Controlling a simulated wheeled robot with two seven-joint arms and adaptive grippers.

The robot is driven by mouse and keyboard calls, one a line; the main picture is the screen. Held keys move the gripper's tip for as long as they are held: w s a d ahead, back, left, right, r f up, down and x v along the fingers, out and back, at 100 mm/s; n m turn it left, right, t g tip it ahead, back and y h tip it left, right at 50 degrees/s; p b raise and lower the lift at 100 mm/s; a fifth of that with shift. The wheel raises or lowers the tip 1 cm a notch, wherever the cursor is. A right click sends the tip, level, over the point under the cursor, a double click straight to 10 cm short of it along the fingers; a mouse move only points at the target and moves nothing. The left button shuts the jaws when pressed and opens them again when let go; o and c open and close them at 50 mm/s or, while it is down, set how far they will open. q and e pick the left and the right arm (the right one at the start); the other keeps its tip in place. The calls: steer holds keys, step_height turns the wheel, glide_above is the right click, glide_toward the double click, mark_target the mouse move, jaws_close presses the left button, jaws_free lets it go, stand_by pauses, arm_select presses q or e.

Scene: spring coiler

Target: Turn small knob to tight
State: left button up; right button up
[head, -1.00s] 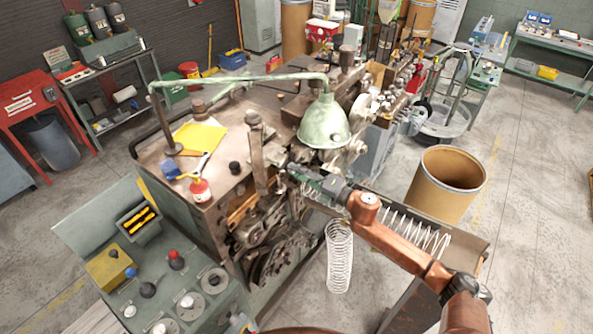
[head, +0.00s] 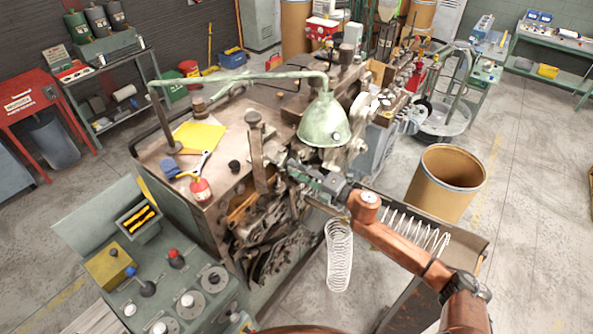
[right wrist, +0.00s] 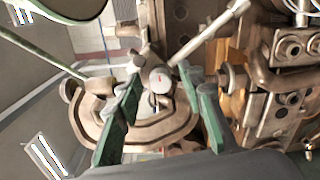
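A small round silvery knob (right wrist: 161,79) with a red mark on its face shows in the right wrist view, on the machine. I take it to be the small knob; the mark is too small to read. My right gripper (right wrist: 160,88) has its two green fingers apart, one on each side of the knob, with visible gaps to it. In the head view my right gripper (head: 292,170) reaches in from the right to the machine's front, beside the green lamp shade (head: 325,122). The knob cannot be made out there. My left gripper is not in view.
A pale rod (right wrist: 208,38) slants close to the fingers, and a brown metal block (right wrist: 285,70) stands to their right. A coil spring (head: 339,255) hangs below my right arm. A control panel (head: 205,255) stands at the front left. A brown drum (head: 447,180) stands right.

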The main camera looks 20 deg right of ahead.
steer(key=v, duration=1.2)
